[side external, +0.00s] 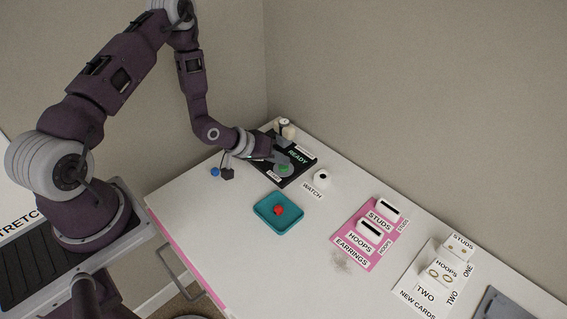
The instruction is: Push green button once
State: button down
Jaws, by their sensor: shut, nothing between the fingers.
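The green button (285,170) shows as a small green patch on the black panel (299,174), whose screen reads READY in green. My gripper (278,160) is shut and empty. It reaches down over the panel from the upper left, with its tip at or just above the green button. The gripper hides part of the panel. I cannot tell from this view whether the tip touches the button.
A teal tray (262,216) holding a red item (278,210) sits in front of the panel. A white watch stand (321,177) is to the right. A pink earring mat (343,240) lies farther right. A blue ball (214,172) is at the left.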

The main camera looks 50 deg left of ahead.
jog(key=shift+r, duration=1.1)
jog(key=shift+r, duration=2.55)
notch_tip(320, 180, up, 8)
jog(key=m+g+y, duration=0.1)
jog(key=m+y, duration=0.1)
send_over(280, 167)
jog(key=s+a, duration=0.1)
jog(key=s+r+m+y, duration=0.2)
jog(key=s+r, duration=0.4)
jog(key=r, duration=0.4)
jog(key=s+d+r, duration=0.2)
jog(key=s+r, duration=0.1)
jog(key=s, duration=0.4)
jog(key=s+d+r+m+g, duration=0.1)
jog(key=s+d+r, duration=0.1)
jog(key=s, duration=0.5)
jog(key=s+d+r+g+h, duration=0.1)
jog(key=s+d+r, duration=0.1)
jog(key=s, duration=0.6)
jog(key=shift+r, duration=0.9)
